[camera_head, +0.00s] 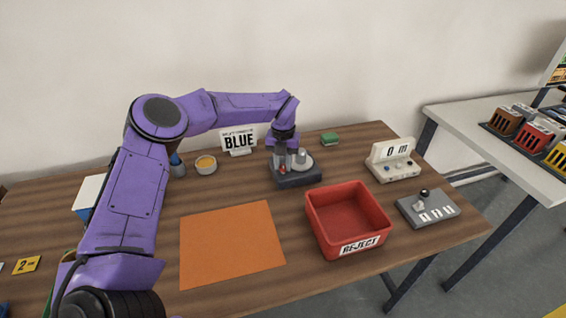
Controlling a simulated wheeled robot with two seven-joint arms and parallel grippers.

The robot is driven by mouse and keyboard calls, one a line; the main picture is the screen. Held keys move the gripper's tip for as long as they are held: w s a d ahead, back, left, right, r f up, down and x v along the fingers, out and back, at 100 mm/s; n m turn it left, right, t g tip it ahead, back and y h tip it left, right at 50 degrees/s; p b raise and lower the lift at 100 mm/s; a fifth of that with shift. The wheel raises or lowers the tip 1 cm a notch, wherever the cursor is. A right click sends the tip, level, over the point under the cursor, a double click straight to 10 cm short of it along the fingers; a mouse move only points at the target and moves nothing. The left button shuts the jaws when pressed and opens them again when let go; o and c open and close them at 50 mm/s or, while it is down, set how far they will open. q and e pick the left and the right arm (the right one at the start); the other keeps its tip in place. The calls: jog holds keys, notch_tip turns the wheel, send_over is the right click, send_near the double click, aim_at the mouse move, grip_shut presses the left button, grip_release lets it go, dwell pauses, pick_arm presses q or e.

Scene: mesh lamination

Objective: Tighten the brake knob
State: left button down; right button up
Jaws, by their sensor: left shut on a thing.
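A small device with a dark base (298,180) stands towards the back of the wooden table, with a light round disc and a short grey post (301,156) on top. My left gripper (286,165) reaches down onto the left part of this device, its fingers low beside the post. It is shut on the brake knob there, which the fingers and the small size mostly hide. My right gripper is not in view.
An orange mat (230,242) and a red REJECT bin (347,220) lie in front. A white display box (394,160) and grey panel (428,208) are at right.

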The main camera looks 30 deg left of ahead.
pick_arm(q)
jog(key=m, duration=0.3)
jog(key=shift+m, duration=0.3)
jog(key=m, duration=0.4)
jog(key=shift+m+p, duration=0.3)
jog(key=m, duration=0.4)
jog(key=shift+p, duration=0.4)
jog(key=shift+f+m+p, duration=0.1)
jog(key=shift+m+p, duration=0.2)
jog(key=shift+m, duration=1.7)
jog(key=c, duration=1.2)
grip_release()
jog(key=shift+c, duration=0.2)
jog(key=o, duration=0.4)
jog(key=shift+w+d+f, duration=0.1)
jog(key=shift+d, duration=0.05)
jog(key=shift+c, duration=0.2)
